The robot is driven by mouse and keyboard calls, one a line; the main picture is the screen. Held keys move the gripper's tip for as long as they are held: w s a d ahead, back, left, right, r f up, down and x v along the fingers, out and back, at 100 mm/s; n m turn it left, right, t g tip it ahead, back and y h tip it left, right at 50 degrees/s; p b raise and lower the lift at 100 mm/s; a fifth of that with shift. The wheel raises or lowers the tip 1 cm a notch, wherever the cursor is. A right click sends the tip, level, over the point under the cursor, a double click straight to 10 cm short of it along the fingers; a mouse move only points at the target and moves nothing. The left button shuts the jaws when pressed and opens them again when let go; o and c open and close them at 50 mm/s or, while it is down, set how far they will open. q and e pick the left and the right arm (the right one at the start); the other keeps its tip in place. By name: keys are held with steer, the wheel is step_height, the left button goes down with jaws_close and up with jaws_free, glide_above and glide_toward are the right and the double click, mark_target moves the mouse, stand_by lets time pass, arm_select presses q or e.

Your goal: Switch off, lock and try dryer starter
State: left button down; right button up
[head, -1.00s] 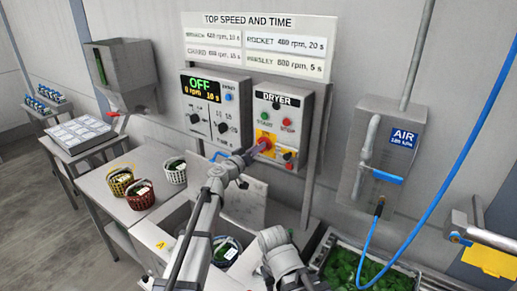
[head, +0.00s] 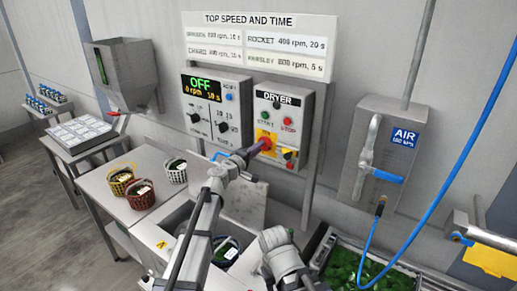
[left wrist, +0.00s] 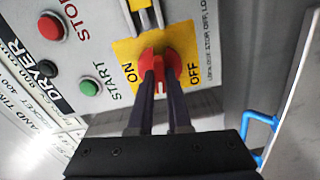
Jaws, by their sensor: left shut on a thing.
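The dryer starter (head: 270,102) is a grey wall box with a green START button (left wrist: 89,87) and a red STOP button (left wrist: 51,27). Its red rotary switch (left wrist: 174,62) sits on a yellow plate (left wrist: 127,50) marked ON and OFF. My left gripper (left wrist: 160,78) is shut on the red switch handle, one dark finger on each side; it also shows at the starter in the head view (head: 250,151). The fingers hide part of the handle, so I cannot tell its exact position. My right gripper is not visible; only part of my right arm shows at the bottom.
A control panel (head: 200,76) reading OFF, 0 rpm, stands left of the starter. An AIR box (head: 412,119) with a blue-handled valve (head: 388,177) and blue hose is to the right. Baskets (head: 140,194) and a crate of greens (head: 343,270) are below.

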arm_select(q)
steer(key=shift+n, duration=0.9)
steer(key=c, duration=0.9)
jaws_free()
steer(key=shift+o, duration=0.2)
steer(key=v, duration=0.7)
steer(key=shift+s+a, duration=0.25)
steer(key=shift+s, duration=0.1)
steer(key=shift+f, duration=0.1)
